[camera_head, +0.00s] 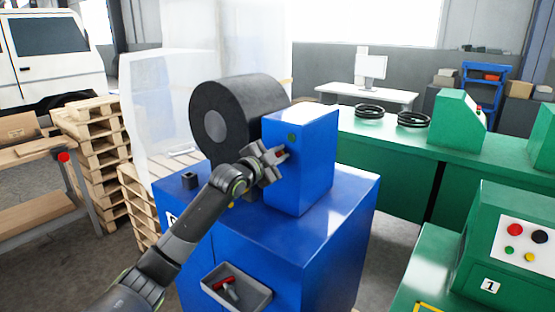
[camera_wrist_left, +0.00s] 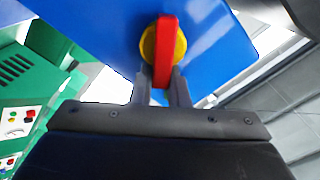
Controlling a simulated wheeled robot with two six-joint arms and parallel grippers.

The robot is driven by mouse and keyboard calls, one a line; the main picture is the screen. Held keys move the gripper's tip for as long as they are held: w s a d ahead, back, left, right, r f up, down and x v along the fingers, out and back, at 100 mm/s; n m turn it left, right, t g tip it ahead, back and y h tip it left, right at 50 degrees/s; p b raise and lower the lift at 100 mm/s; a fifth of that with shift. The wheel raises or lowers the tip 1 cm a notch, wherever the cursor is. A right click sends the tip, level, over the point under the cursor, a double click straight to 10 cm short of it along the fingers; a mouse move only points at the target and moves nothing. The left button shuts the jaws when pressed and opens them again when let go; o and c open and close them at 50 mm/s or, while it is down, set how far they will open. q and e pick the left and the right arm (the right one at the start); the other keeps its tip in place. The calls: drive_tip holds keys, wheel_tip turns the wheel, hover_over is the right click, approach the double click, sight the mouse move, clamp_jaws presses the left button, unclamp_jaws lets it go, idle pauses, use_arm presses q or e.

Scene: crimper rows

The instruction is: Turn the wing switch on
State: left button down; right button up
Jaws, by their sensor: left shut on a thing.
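The wing switch (camera_wrist_left: 164,47) has a red wing on a round yellow base, on the face of a blue box. My left gripper (camera_wrist_left: 162,84) is shut on the lower end of the red wing, with one finger on each side. In the wrist view the wing stands nearly upright. My right gripper is out of view.
The blue box stands on a blue cabinet (camera_head: 335,225) beside a large black roll (camera_head: 238,112). A grey tray (camera_head: 255,294) with a red-handled item hangs on the cabinet front. Green machines (camera_head: 515,245) stand at the right, stacked pallets (camera_head: 95,160) at the left.

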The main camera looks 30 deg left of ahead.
use_arm(q)
drive_tip(key=shift+d+f+m+b, duration=0.1)
drive_tip(key=shift+f+m+b, duration=0.4)
drive_tip(key=shift+m, duration=0.75)
drive_tip(key=shift+d+f+m+b, duration=0.1)
drive_tip(key=shift+f+m+b, duration=0.15)
drive_tip(key=shift+m+b, duration=0.65)
drive_tip(key=shift+d+f+m+b, duration=0.15)
drive_tip(key=shift+f+m, duration=0.25)
drive_tip(key=shift+m, duration=1.15)
drive_tip(key=shift+a, duration=0.1)
drive_tip(key=c, duration=1.5)
unclamp_jaws()
drive_tip(key=shift+a, duration=0.1)
drive_tip(key=shift+o, duration=0.5)
drive_tip(key=shift+r, duration=0.1)
drive_tip(key=shift+s, duration=0.15)
